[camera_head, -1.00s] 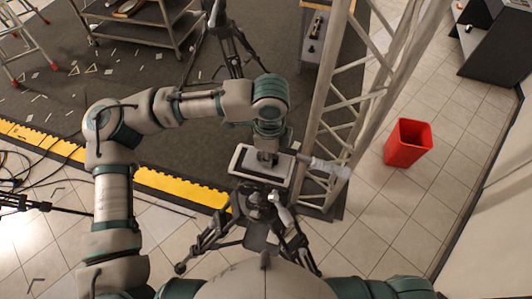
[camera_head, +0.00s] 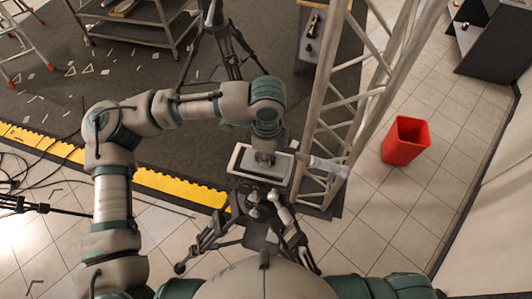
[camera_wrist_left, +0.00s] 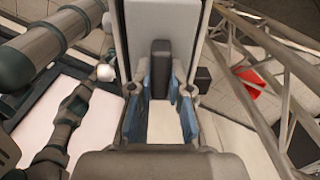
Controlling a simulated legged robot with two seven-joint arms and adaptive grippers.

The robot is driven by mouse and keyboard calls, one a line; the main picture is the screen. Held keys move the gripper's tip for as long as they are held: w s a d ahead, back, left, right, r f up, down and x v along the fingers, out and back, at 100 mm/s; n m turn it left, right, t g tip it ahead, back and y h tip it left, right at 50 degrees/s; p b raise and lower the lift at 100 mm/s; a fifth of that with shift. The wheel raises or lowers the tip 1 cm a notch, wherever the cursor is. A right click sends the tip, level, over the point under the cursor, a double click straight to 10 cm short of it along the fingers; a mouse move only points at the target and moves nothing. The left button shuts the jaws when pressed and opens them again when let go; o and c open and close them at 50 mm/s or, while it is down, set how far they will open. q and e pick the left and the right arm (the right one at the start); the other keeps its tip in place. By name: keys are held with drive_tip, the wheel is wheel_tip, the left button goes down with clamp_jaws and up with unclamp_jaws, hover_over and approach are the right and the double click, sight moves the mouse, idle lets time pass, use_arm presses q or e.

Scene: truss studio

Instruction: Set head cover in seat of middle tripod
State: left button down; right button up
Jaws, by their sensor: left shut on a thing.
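My left gripper (camera_head: 264,158) points down over the middle tripod (camera_head: 258,212). In the left wrist view its blue-padded fingers (camera_wrist_left: 160,108) are on either side of a dark upright grip (camera_wrist_left: 160,68). The grip appears to belong to the head cover, a grey plate (camera_head: 248,168) seen within a pale rectangular rim (camera_head: 236,157) at the top of the tripod. The fingers hide part of the plate. I cannot tell whether it lies fully down inside the rim. My right gripper is not in view.
A truss tower (camera_head: 345,95) stands close at the right, near a pale-ended handle (camera_head: 328,166) jutting from the tripod top. A red bin (camera_head: 405,140) stands on the tiles further right. Another tripod (camera_head: 225,45) and a cart (camera_head: 140,30) are behind.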

use_arm(q)
drive_tip(key=c, duration=1.2)
unclamp_jaws()
drive_tip(key=shift+a, duration=0.1)
drive_tip(key=shift+o, duration=0.9)
drive_tip(key=shift+a, duration=0.25)
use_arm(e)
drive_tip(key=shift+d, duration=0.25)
use_arm(q)
drive_tip(key=shift+r, duration=0.3)
wheel_tip(320, 180, up, 11)
drive_tip(key=shift+r, duration=0.15)
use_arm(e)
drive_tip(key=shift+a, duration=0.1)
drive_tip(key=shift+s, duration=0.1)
